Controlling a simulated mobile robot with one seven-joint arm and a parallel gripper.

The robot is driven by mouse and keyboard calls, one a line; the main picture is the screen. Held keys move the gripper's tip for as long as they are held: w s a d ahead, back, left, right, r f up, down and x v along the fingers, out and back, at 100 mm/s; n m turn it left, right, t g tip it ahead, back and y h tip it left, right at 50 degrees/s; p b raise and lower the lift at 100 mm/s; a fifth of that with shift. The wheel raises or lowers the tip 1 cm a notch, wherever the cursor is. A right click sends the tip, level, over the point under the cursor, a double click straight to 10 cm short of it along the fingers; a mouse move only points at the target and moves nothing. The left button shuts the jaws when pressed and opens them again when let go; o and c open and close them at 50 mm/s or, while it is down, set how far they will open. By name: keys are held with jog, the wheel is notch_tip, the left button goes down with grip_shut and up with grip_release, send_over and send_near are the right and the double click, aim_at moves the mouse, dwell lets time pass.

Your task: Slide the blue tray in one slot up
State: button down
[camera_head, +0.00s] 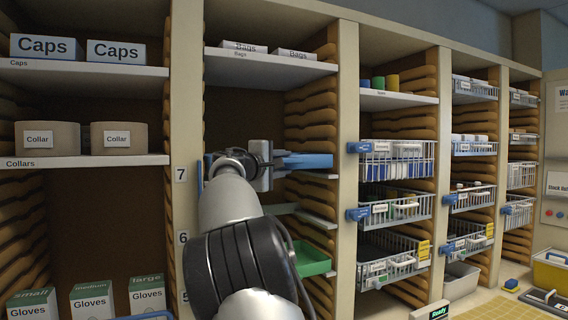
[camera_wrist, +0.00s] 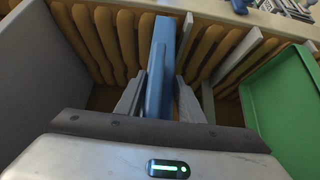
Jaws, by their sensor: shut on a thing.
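The blue tray (camera_head: 305,161) is level in the second bay from the left, a little above the height of the label 7. My arm hides its middle and much of its left part. In the wrist view the blue tray (camera_wrist: 160,65) shows edge-on between the two grey fingers. My gripper (camera_wrist: 160,98) is shut on its near edge; it also shows in the head view (camera_head: 268,168). The tray's right end is close to the wooden slot runners (camera_head: 310,125). I cannot tell whether it rests in a slot.
A green tray (camera_head: 311,258) sits lower in the same bay, with pale ledges (camera_head: 316,216) above it. A shelf with Bags boxes (camera_head: 265,64) is above. A post (camera_head: 347,150) and wire baskets (camera_head: 398,160) stand to the right. Open space lies between the blue tray and the shelf.

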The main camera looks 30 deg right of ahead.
jog(key=shift+f+b, duration=0.9)
jog(key=shift+b, duration=0.1)
dwell(0.6)
jog(key=c, duration=1.1)
grip_release()
jog(key=shift+f, duration=0.15)
jog(key=b+v, duration=0.6)
jog(key=v, duration=1.1)
jog(key=shift+s+a, duration=0.15)
jog(key=shift+a, duration=0.05)
